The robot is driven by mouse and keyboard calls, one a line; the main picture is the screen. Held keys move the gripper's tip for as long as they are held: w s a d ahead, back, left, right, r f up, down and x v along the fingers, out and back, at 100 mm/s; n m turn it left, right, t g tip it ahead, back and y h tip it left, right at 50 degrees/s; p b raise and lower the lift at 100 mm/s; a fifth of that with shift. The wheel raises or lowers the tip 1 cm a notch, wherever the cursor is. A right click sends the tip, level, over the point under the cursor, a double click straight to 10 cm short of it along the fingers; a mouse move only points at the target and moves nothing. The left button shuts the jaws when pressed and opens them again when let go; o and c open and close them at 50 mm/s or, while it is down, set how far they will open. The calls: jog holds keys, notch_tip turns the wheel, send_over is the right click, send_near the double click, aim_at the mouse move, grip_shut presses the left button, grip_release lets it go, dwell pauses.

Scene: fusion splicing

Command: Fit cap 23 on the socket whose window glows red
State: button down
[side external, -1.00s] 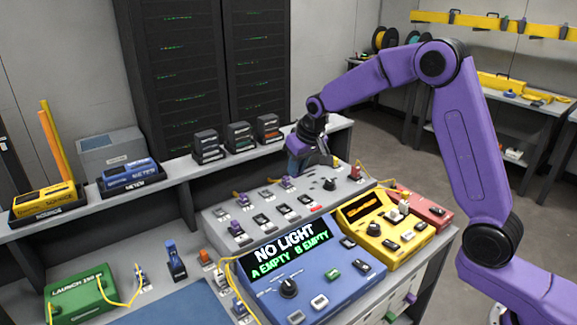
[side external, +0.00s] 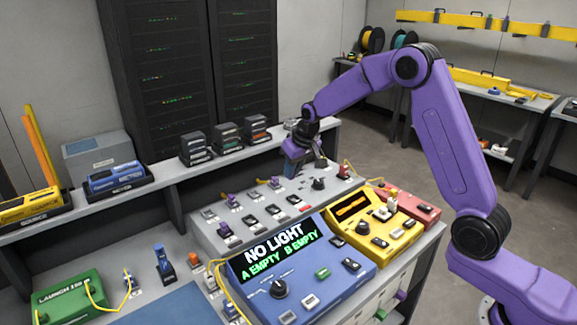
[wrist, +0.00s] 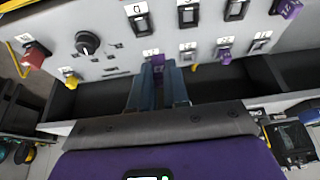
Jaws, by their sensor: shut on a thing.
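In the wrist view a small purple cap (wrist: 158,62) is between the tips of my gripper (wrist: 156,80); its mark is too small to read surely. My gripper is shut on it, at the edge of the grey socket panel. In the side view my gripper (side external: 304,152) is above the back edge of the grey panel (side external: 203,240), near the black knob (side external: 318,184); the cap is not clear there. A small red patch (side external: 306,209), possibly the glowing window, shows at the panel's front right. Several sockets have dark windows, and some carry purple caps (side external: 274,182).
A blue splicer box (side external: 335,292) reading NO LIGHT, a yellow box (side external: 408,244) and a red box (side external: 425,212) stand in front of the panel. A shelf with black modules (side external: 225,137) runs behind. A red block (wrist: 36,57) sits beyond the knob in the wrist view.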

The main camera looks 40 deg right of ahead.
notch_tip(320, 180, down, 2)
jog(key=w+d+f, duration=0.1)
jog(key=d, duration=0.2)
send_over(293, 199)
jog(key=s, duration=0.2)
jog(key=shift+a+f, duration=0.1)
jog(key=shift+f, duration=2.65)
jog(key=shift+f, duration=0.55)
jog(key=c, duration=1)
grip_release()
jog(key=shift+c, duration=0.2)
jog(key=shift+r, duration=0.1)
